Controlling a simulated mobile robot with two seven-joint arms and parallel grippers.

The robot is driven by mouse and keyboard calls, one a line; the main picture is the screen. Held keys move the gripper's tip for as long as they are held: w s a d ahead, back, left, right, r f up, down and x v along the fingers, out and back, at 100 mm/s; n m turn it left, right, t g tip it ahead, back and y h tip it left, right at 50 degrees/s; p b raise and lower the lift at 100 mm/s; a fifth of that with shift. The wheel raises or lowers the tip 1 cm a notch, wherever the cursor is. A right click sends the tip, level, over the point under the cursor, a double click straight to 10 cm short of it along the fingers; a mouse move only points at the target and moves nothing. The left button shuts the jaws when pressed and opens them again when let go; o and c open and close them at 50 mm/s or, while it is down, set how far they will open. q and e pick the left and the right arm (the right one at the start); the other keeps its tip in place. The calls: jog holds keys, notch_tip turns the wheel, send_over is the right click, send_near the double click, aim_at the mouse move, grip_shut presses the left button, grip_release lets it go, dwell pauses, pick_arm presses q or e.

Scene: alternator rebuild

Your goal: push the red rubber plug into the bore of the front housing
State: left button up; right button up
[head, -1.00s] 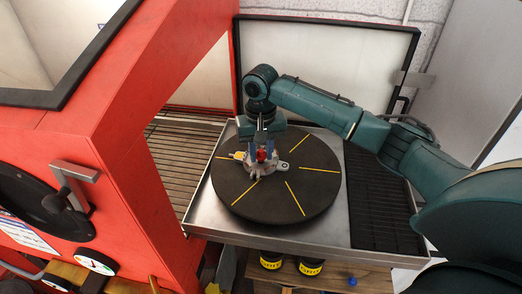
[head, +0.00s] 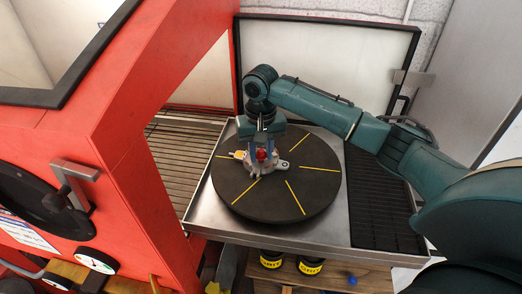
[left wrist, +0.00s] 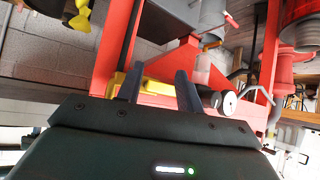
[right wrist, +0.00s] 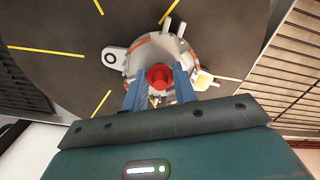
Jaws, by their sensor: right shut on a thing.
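The front housing (right wrist: 158,48) is a round pale metal part with ears, lying on the dark turntable; it also shows in the head view (head: 262,167). The red rubber plug (right wrist: 160,77) is over the middle of the housing, also seen in the head view (head: 261,155). My right gripper (right wrist: 161,72) points down over the housing, its blue-grey fingers shut on the plug from both sides. The bore is hidden under the plug, and I cannot tell how deep the plug sits. My left gripper (left wrist: 160,78) is open and empty, away from the turntable, and out of the head view.
The turntable (head: 300,185) with yellow lines stands on a metal tray (head: 330,228). A red cabinet (head: 125,140) with an open doorway is at left. A white door panel (head: 320,60) stands behind. Black-and-yellow containers (head: 310,267) are below the tray's front.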

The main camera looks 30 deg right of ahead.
aim_at(261, 151)
jog(key=shift+f, duration=0.15)
dwell(0.5)
jog(key=o, duration=0.6)
jog(key=shift+r, duration=0.4)
jog(key=shift+r, duration=1.35)
jog(key=o, duration=0.6)
